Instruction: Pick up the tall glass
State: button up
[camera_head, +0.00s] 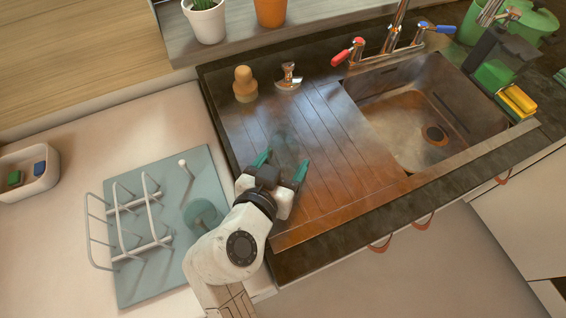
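My gripper (281,164) is over the left part of the metal drainboard (325,190). Its two teal fingers are spread apart and point toward the back of the counter. A faint, dark greenish see-through shape (285,138) shows on the drainboard just beyond the fingertips. It may be the tall glass, but its outline is too faint to be sure. I see nothing solid between the fingers. No other tall glass shows clearly.
A yellow-topped object (244,84) and a small metal fitting (288,78) stand behind. The sink (420,110) and faucet (392,42) are at right. A blue-grey drying rack (150,225) with white wires is left. Potted plants (206,22) stand on the ledge.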

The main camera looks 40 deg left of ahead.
notch_tip(320, 180, up, 3)
jog(key=shift+f+b, duration=0.1)
jog(key=shift+b, duration=0.2)
jog(key=s+r, duration=0.1)
jog(key=r, duration=0.1)
jog(key=s+d+r, duration=0.1)
jog(key=s, duration=0.1)
jog(key=s+r, duration=0.1)
jog(key=r, duration=0.1)
jog(key=shift+s+d+r, duration=0.25)
jog(key=shift+s+r, duration=0.05)
jog(key=shift+s, duration=0.1)
send_near(277, 154)
jog(key=b+v, duration=0.1)
jog(key=v, duration=0.2)
jog(key=shift+s+a+r, duration=0.1)
jog(key=shift+s, duration=0.15)
